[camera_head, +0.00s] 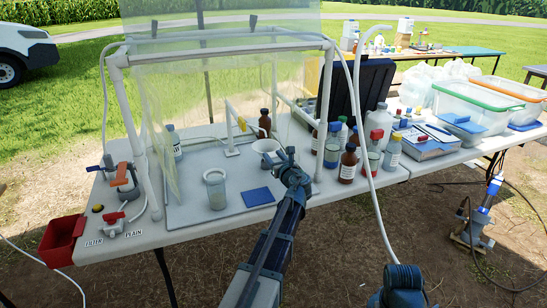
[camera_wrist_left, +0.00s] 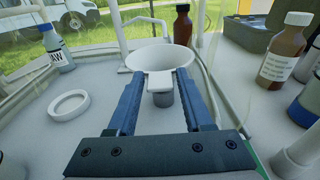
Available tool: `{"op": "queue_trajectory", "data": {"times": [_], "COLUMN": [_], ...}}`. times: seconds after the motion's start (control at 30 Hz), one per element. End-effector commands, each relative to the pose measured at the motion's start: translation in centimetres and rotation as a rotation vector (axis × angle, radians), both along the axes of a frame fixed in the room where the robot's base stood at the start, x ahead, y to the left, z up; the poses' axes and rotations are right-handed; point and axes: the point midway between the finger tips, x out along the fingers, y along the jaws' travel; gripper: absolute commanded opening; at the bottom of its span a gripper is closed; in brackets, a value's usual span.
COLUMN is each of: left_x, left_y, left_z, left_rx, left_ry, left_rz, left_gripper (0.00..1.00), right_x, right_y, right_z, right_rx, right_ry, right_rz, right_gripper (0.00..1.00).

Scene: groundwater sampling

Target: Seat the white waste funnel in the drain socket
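The white funnel (camera_head: 266,146) is a wide bowl on the table inside the clear-sheeted frame. In the left wrist view the funnel (camera_wrist_left: 158,57) lies just ahead, with a pale tab over a grey cylindrical part in front of its bowl. My left gripper (camera_head: 291,160) reaches over the table from the front. In the wrist view its fingers (camera_wrist_left: 158,82) are apart, one on each side of the tab, with gaps showing. A white ring (camera_wrist_left: 68,104) lies to the left; I cannot tell whether it is the drain socket.
A jar (camera_head: 215,190) and a blue square (camera_head: 258,196) are left of and near my left arm. Brown bottles (camera_head: 348,163) stand close on the right. White frame posts (camera_head: 131,110) and a hose (camera_head: 362,130) border the area. A red bin (camera_head: 62,240) is at the left edge.

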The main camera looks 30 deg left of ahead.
Motion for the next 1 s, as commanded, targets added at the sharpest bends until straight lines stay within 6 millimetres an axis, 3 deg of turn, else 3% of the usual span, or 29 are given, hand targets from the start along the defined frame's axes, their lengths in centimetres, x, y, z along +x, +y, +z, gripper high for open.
{"op": "queue_trajectory", "data": {"times": [0.03,0.1,0.47,1.0], "left_x": [0.0,0.0,-0.4,-7.3], "left_y": [0.0,0.0,-0.4,-8.3], "left_z": [0.0,0.0,0.1,1.1], "left_rx": [0.0,0.0,0.0,0.0], "left_ry": [0.0,0.0,0.0,0.0], "left_rz": [0.0,0.0,-0.001,-0.002], "left_gripper": [0.62,0.71,0.71,0.71], "right_x": [0.0,0.0,0.0,0.0], "right_y": [0.0,0.0,0.0,0.0], "right_z": [0.0,0.0,0.1,1.1], "right_rx": [0.0,0.0,0.0,0.0], "right_ry": [0.0,0.0,0.0,0.0], "right_rz": [0.0,0.0,0.0,0.0], "right_gripper": [0.5,0.5,0.5,0.5]}}
